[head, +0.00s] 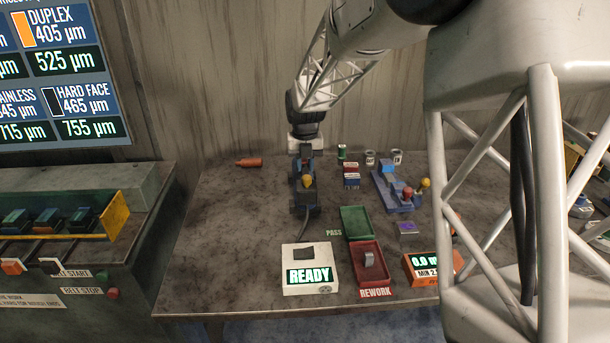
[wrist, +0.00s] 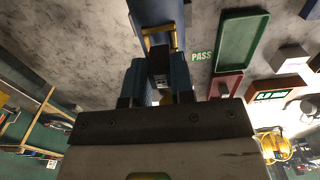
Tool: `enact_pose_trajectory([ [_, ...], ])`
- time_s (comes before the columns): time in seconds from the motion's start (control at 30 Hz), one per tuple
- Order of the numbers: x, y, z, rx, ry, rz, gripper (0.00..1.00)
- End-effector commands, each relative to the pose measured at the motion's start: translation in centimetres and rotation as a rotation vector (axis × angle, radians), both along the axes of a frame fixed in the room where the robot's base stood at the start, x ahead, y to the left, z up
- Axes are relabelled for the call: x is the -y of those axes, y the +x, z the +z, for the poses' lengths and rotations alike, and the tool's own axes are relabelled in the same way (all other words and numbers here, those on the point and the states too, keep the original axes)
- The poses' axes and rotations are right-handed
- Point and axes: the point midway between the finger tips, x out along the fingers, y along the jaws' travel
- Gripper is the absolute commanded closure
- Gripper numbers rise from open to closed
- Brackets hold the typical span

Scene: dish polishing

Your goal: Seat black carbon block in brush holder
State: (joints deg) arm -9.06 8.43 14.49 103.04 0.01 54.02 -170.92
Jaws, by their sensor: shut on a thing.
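My gripper (head: 306,166) points down over a dark blue fixture (head: 305,198) near the middle of the table. In the wrist view its two blue fingers (wrist: 160,75) are shut on a black block (wrist: 160,62), which looks like the carbon block. A blue body with a brass-coloured strip (wrist: 158,30) lies just beyond the block and appears to be the brush holder. I cannot tell whether the block is inside it or only above it. In the head view the gripper hides the block. A yellow knob (head: 308,182) shows at the fixture.
A green PASS tray (head: 355,222) and a red REWORK tray (head: 380,284) holding a grey part (head: 369,261) lie front right. A white READY box (head: 310,283) stands in front. A blue fixture with red and yellow knobs (head: 390,190) stands right. The table's left side is mostly clear.

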Motion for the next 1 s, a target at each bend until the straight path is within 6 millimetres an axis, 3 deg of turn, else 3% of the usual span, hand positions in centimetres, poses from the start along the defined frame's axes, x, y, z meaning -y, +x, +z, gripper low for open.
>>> enact_pose_trajectory([
  [0.17, 0.0, 0.0, -0.3, -0.001, 0.0, 0.0, 1.0],
  [0.53, 0.0, 0.0, -3.5, -0.001, 0.0, 0.0, 1.0],
  [1.0, 0.0, 0.0, -4.0, 0.0, 0.0, 0.0, 1.0],
])
